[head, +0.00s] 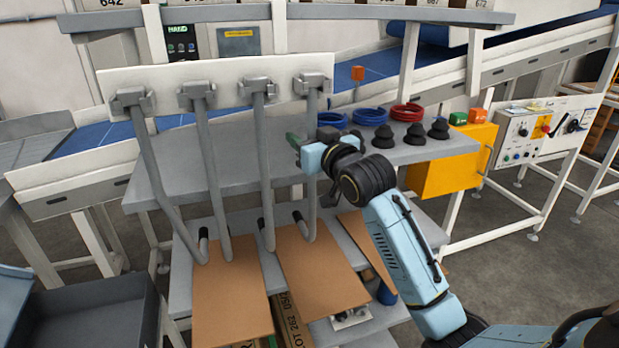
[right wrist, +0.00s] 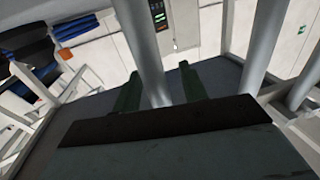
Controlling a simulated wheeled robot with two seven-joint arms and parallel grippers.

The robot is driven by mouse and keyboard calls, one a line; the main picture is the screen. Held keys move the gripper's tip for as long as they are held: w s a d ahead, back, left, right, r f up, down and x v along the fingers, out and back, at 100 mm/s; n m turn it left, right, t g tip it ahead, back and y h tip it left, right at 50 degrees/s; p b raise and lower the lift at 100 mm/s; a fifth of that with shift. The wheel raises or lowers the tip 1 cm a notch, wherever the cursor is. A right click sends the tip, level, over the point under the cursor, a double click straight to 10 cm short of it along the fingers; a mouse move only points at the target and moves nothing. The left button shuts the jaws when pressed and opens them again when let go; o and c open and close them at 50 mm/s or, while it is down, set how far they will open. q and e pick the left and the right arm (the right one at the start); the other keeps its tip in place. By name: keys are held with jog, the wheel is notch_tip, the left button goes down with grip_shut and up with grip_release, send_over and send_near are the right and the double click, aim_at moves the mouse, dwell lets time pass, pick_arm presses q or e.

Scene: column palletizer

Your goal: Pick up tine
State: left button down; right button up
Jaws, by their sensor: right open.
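Several grey tines hang side by side from clamps on a white rail (head: 220,78), their lower ends bent into hooks. The rightmost tine (head: 312,106) is partly hidden by my right gripper (head: 294,140), which is at about its mid-height. In the right wrist view, the open green fingers (right wrist: 159,90) stand on either side of a grey tine (right wrist: 146,45), with gaps visible. Whether they touch it lower down is hidden. My left gripper is not in view.
A grey shelf (head: 240,172) behind the tines bears blue and red rings and black cups (head: 415,134). Flat brown boxes (head: 318,272) lie below the hooks. A yellow box (head: 455,165) and control panel (head: 520,135) stand right. A dark bin (head: 95,305) stands lower left.

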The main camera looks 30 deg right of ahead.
grip_shut()
dwell(1.3)
jog(key=shift+r, duration=0.1)
